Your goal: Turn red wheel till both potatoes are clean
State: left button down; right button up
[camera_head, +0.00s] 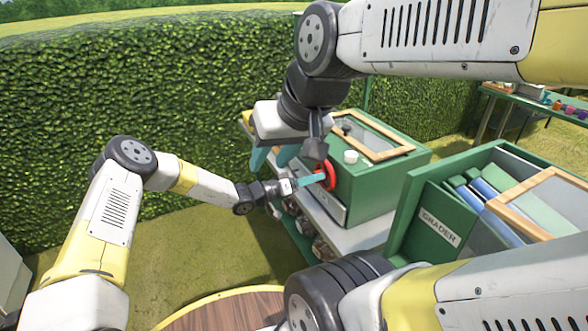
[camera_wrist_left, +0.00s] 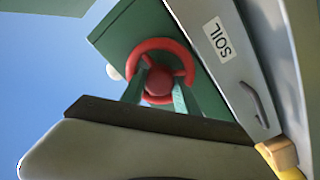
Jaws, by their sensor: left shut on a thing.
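The red wheel (camera_head: 331,174) is on the end face of a green box (camera_head: 375,185); it also shows in the left wrist view (camera_wrist_left: 185,52), with a round red hub (camera_wrist_left: 158,86). My left gripper (camera_head: 318,178) reaches the wheel from the left. In the left wrist view its teal fingers (camera_wrist_left: 160,92) sit inside the rim on either side of the hub, shut on the wheel. My right gripper (camera_head: 271,158) is left of the box, its teal fingers apart and empty. The box has a wood-framed glass lid (camera_head: 375,137). No potatoes can be made out.
A drawer labelled SOIL (camera_wrist_left: 225,45) is beside the wheel. A green GRADER box (camera_head: 438,228) stands at the right. My right arm crosses above the wheel box. A hedge (camera_head: 130,90) stands behind. A round wooden top (camera_head: 225,312) is at the bottom.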

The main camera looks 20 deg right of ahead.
pick_arm(q)
jog(key=c, duration=0.9)
grip_release()
jog(key=a, duration=0.8)
jog(key=shift+s, duration=0.2)
jog(key=shift+f, duration=0.1)
